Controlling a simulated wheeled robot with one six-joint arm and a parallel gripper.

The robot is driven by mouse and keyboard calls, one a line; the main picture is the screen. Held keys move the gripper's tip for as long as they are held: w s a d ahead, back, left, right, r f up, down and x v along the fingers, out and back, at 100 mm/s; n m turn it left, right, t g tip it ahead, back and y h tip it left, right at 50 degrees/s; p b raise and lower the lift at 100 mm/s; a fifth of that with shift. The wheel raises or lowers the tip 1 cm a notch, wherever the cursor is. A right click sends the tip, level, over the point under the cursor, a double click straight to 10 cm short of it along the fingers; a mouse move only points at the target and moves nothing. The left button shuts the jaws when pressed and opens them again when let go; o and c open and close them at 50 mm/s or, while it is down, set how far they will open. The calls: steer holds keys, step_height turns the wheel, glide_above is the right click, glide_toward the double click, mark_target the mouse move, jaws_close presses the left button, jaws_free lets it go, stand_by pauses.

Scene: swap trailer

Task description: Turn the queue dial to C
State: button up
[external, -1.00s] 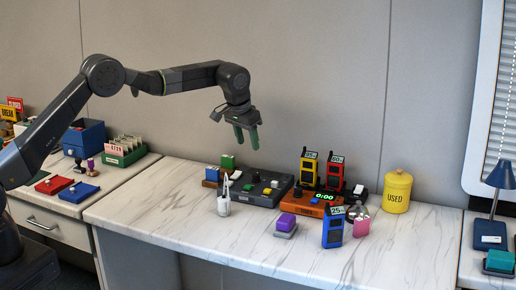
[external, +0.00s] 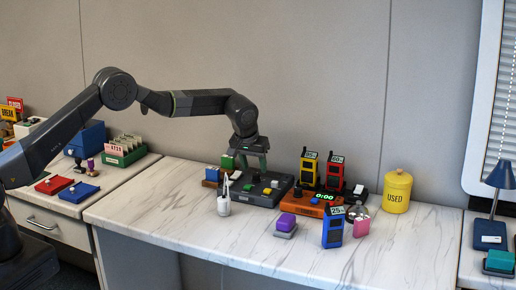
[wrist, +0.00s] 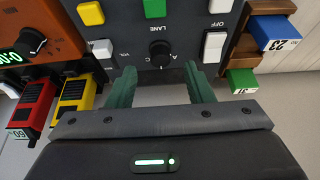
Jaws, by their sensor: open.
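The dial (wrist: 159,53) is a round black knob on the dark console (wrist: 127,37). Small letters, seemingly A and C, flank it, with an inverted word LANE beyond. Its exact pointer setting is too small to read. In the external view the console (external: 262,199) sits at the back of the marble counter, and its dial is hidden or too small to pick out. My gripper (wrist: 162,76) is open and empty, with its green fingers on either side of the dial in the wrist view. In the external view my gripper (external: 251,165) points down close above the console's back part.
White switches (wrist: 213,46) and green and yellow buttons share the console. An orange timer box (external: 322,203) with red and yellow radios stands to the right. The counter's front left is clear.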

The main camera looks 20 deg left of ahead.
mark_target(256, 174)
steer(key=shift+x, duration=1.9)
steer(key=shift+c, duration=0.2)
steer(key=c, duration=0.9)
